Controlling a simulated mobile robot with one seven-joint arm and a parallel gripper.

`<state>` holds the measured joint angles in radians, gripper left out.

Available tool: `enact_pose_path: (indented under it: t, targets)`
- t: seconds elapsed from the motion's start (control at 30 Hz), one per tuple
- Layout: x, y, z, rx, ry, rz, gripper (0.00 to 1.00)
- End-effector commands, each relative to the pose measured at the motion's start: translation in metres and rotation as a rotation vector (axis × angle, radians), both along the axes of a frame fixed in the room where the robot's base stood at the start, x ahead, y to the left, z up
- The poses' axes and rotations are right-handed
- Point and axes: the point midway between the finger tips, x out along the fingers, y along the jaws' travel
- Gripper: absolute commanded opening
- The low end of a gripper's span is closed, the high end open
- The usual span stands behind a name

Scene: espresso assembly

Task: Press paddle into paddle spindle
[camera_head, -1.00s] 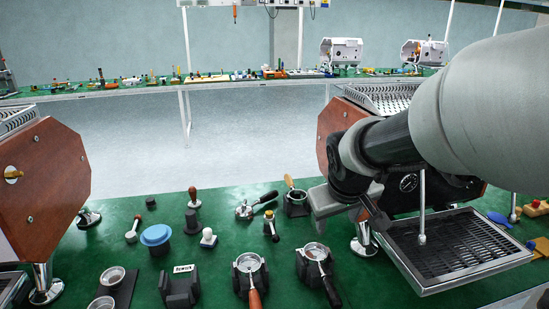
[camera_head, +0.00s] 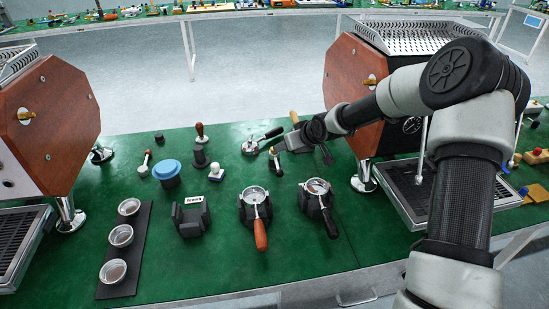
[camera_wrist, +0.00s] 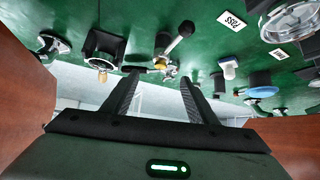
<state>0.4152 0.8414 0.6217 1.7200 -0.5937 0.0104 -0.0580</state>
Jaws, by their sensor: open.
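A small lever piece (camera_head: 277,160) with a brass part stands upright on the green mat. In the wrist view its black ball knob (camera_wrist: 187,28) leans up and right from the brass body (camera_wrist: 166,67). I cannot tell whether it is the paddle or its spindle. My gripper (camera_head: 296,141) is just right of it in the head view, low over the mat. In the wrist view my gripper (camera_wrist: 160,76) is open and empty, its dark fingers pointing at the brass body; contact does not show. A brass knob (camera_head: 370,80) sits on the right machine's wooden side panel.
Two portafilters (camera_head: 262,232) (camera_head: 331,224) stand in black holders. A blue-topped piece (camera_head: 167,170) and a white-topped tamper (camera_head: 216,170) stand left of the lever piece. The left machine (camera_head: 45,125) and right machine's drip tray (camera_head: 410,195) flank the mat.

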Motion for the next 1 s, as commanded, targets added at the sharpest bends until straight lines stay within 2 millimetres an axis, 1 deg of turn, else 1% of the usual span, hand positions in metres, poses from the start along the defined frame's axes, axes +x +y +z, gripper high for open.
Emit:
enact_pose_path:
  t: [0.03,0.1,0.3,0.57,0.73,0.87,1.0]
  targets:
    - [0.007,0.006,-0.013,0.000,0.001,0.002,0.53]
    - [0.017,0.011,-0.024,0.000,0.001,0.002,0.53]
    - [0.039,0.023,-0.048,-0.001,0.002,0.000,0.53]
    - [0.051,0.030,-0.059,0.000,0.002,-0.001,0.53]
    - [0.069,0.043,-0.074,0.001,0.002,0.000,0.53]
    - [0.079,0.049,-0.084,0.000,0.002,0.000,0.53]
    - [0.083,0.050,-0.087,-0.002,0.001,-0.001,0.53]
